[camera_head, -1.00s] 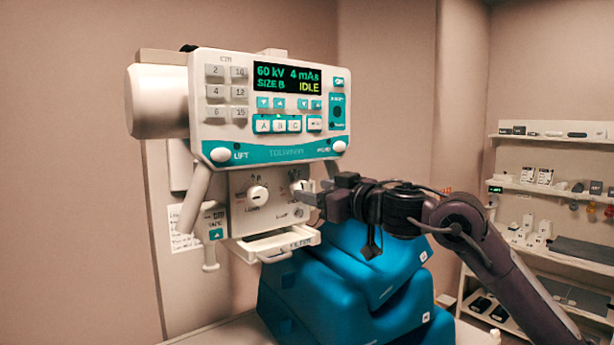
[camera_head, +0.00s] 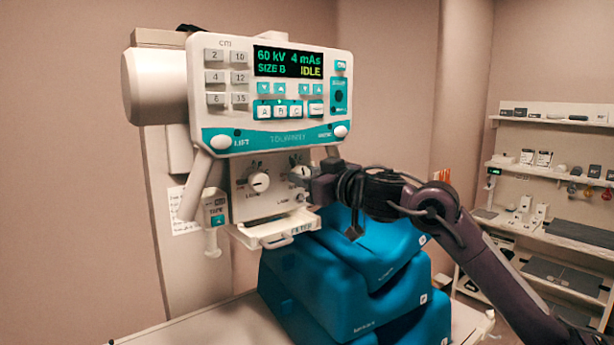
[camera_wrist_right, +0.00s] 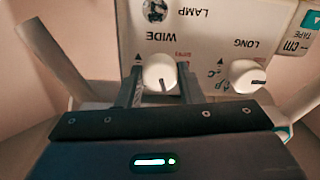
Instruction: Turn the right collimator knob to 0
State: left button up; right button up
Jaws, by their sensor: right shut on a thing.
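The right collimator knob (camera_head: 300,173) is a round white knob on the front panel under the control console, partly hidden by my right gripper (camera_head: 306,180) in the head view. In the right wrist view, the knob (camera_wrist_right: 160,72) sits between my two dark fingers, which are shut on its sides. "WIDE" is printed upside down beside it. Its dark pointer line points toward the bottom of that view. I cannot read which mark it lines up with. My left gripper is not in view.
The left knob (camera_head: 259,182), marked "LONG" in the wrist view, is close beside. The console screen (camera_head: 288,63) reads 60 kV, 4 mAs, SIZE B, IDLE. A filter tray (camera_head: 275,232) juts out below. Blue blocks (camera_head: 350,285) stand underneath. Shelves (camera_head: 550,195) are far right.

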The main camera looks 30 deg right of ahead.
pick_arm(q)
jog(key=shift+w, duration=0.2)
pick_arm(e)
jog(key=shift+n, duration=0.3)
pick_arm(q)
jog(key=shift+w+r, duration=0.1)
pick_arm(e)
jog(key=shift+a+f+n+h, duration=0.1)
jog(key=shift+n+h, duration=0.05)
jog(key=shift+n, duration=3.2)
jog(key=shift+a+n+h, duration=0.1)
jog(key=shift+n+h, duration=0.05)
jog(key=shift+n, duration=3.2)
jog(key=o, duration=1)
jog(key=shift+s, duration=0.1)
